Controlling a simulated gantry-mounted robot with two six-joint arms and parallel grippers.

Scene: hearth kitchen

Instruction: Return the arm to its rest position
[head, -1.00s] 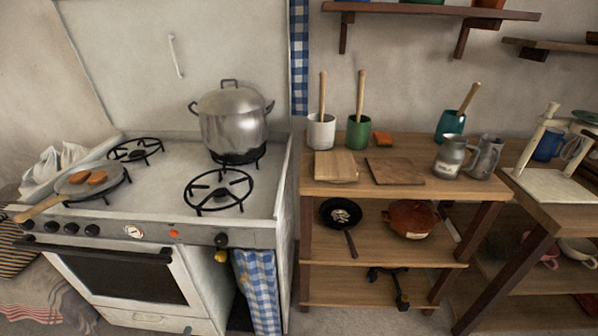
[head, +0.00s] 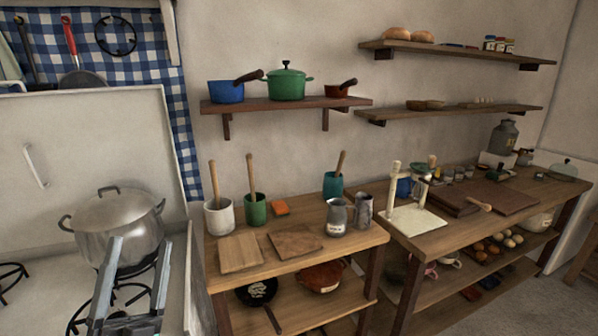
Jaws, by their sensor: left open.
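My left gripper (head: 134,284) shows at the lower left of the head view. Its two pale grey fingers point up and stand apart, with nothing between them. It is over the stove top, in front of the large lidded steel pot (head: 117,226), and one finger covers part of the pot's front. I cannot tell whether it touches the pot. The right gripper is not in view.
The white stove (head: 40,290) is at the left, with its raised lid (head: 85,150) behind. A wooden table (head: 330,252) holds cups, boards and jugs. A second table (head: 440,238) stands to the right. Wall shelves (head: 285,103) carry pots.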

